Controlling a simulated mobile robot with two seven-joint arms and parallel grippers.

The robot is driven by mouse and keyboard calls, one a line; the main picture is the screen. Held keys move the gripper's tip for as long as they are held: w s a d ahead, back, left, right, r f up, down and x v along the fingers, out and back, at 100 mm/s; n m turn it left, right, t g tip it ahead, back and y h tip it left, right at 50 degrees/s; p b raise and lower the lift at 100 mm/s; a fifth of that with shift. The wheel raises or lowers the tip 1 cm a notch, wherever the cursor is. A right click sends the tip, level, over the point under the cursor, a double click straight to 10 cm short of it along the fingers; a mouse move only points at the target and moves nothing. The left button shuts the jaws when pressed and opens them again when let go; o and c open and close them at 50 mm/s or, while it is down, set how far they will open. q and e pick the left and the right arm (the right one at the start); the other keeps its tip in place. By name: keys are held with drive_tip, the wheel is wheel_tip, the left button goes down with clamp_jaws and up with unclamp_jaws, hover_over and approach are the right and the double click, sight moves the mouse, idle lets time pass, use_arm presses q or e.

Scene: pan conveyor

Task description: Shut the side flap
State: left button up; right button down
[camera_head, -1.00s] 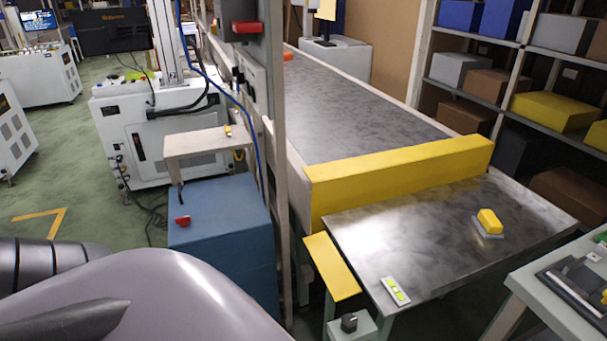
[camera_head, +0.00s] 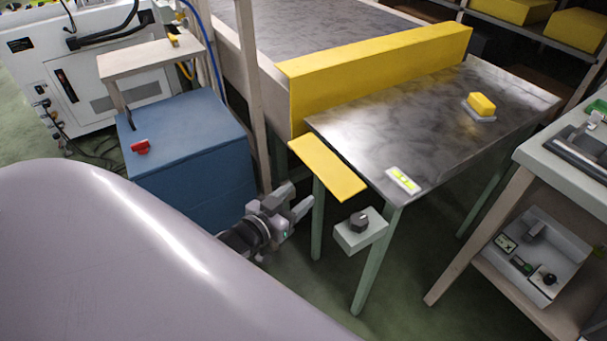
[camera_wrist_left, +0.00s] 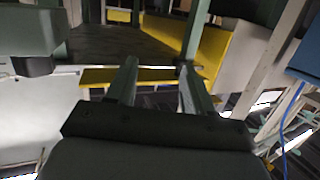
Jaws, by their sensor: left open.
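The side flap looks to be the flat yellow plate (camera_head: 328,167) sticking out at the left side of the metal table (camera_head: 440,115). It lies about level, with its inner edge beside the table's left edge. My left gripper (camera_head: 297,200) is open and empty, low and just left of the flap, apart from it in the head view. In the left wrist view, the yellow flap (camera_wrist_left: 98,77) shows as a strip beyond the open fingers of the left gripper (camera_wrist_left: 158,78). I cannot tell how far off it is there. My right gripper is not in view.
A tall yellow barrier (camera_head: 375,75) stands across the conveyor's end. A grey box with a black knob (camera_head: 360,223) sits below the flap, near a table leg. A blue cabinet (camera_head: 190,155) stands left of my gripper. A yellow block (camera_head: 481,104) sits on the table.

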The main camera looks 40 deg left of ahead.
sight(309, 161)
use_arm(q)
drive_tip(key=shift+w+a+r+n+t+y+b, duration=0.15)
drive_tip(key=shift+w+a+t+b, duration=0.35)
drive_tip(key=shift+w, duration=1.35)
drive_tip(key=shift+w+a+r+n+t+y+b, duration=0.15)
drive_tip(key=shift+w+a+b, duration=0.6)
drive_tip(key=shift+w, duration=1.15)
drive_tip(key=shift+w+a+r+t+b, duration=0.2)
drive_tip(key=shift+w+a+t+b, duration=0.3)
drive_tip(key=shift+w, duration=1.35)
drive_tip(key=shift+a, duration=0.1)
clamp_jaws()
